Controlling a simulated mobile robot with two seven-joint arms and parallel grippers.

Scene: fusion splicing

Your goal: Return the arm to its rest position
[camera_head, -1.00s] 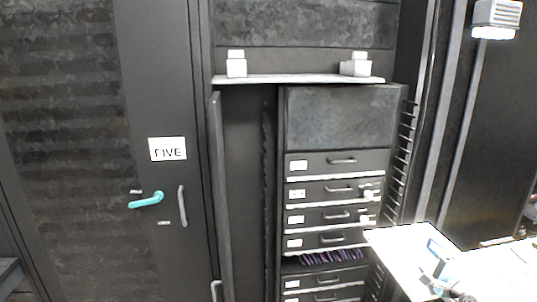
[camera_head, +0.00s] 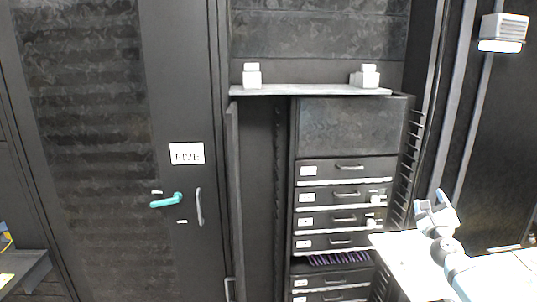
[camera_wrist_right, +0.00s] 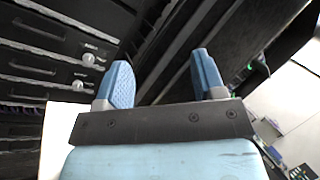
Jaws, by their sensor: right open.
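My right gripper (camera_head: 432,203) is at the lower right of the head view, raised above the white table with its fingers pointing up. In the right wrist view its two blue fingers (camera_wrist_right: 160,80) stand wide apart with nothing between them. It is open and empty, apart from the rack and the table. My left gripper is not in either view.
A dark rack with several drawers (camera_head: 345,170) stands behind the table. A cabinet door with a teal handle (camera_head: 166,201) is at the left. The white table (camera_head: 400,262) is at the lower right. A lamp (camera_head: 503,32) hangs top right.

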